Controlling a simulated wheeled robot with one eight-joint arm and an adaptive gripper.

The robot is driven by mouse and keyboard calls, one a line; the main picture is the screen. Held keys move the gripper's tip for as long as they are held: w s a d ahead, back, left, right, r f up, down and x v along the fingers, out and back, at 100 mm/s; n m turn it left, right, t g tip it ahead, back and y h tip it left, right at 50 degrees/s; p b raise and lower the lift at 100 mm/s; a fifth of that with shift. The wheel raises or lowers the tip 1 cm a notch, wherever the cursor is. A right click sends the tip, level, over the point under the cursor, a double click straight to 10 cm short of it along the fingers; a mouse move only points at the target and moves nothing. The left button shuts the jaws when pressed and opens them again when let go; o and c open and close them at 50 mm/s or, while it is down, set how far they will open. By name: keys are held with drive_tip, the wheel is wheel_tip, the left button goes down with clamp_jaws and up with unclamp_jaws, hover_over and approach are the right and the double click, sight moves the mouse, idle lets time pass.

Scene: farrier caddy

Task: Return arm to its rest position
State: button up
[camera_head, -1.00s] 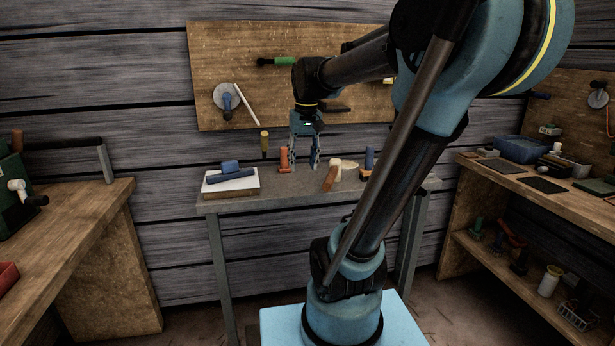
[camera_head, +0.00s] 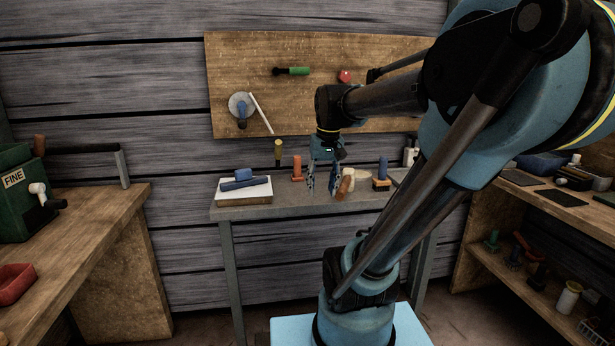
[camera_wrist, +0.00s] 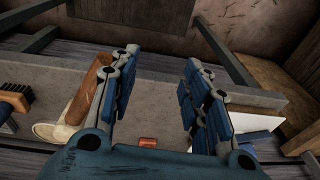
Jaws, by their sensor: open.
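My gripper (camera_head: 323,190) hangs pointing down over the grey workbench (camera_head: 290,207) by the back wall, its fingers apart with nothing between them. In the wrist view the two blue-padded fingers (camera_wrist: 150,100) are spread wide above the grey bench top. My arm reaches in from the upper right and hides part of the bench's right side. A wooden-handled tool with a pale head (camera_head: 347,182) lies just right of the fingers; it also shows at the left in the wrist view (camera_wrist: 88,92). An orange-handled item (camera_head: 297,168) stands left of the fingers.
A white block with blue tools (camera_head: 244,190) lies at the bench's left. A blue-handled brush (camera_head: 382,175) is at the right. A pegboard (camera_head: 300,85) with tools hangs behind. Side benches stand left (camera_head: 95,235) and right (camera_head: 575,215); a green box (camera_head: 20,190) is on the left one.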

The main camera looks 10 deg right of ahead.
drive_tip(key=s+d+f, duration=0.2)
drive_tip(key=s+f, duration=0.9)
drive_tip(key=f, duration=0.3)
drive_tip(key=shift+s+d+f+t+h, duration=0.3)
drive_tip(key=shift+d+t+h, duration=0.05)
drive_tip(key=shift+t+h, duration=0.05)
idle(0.5)
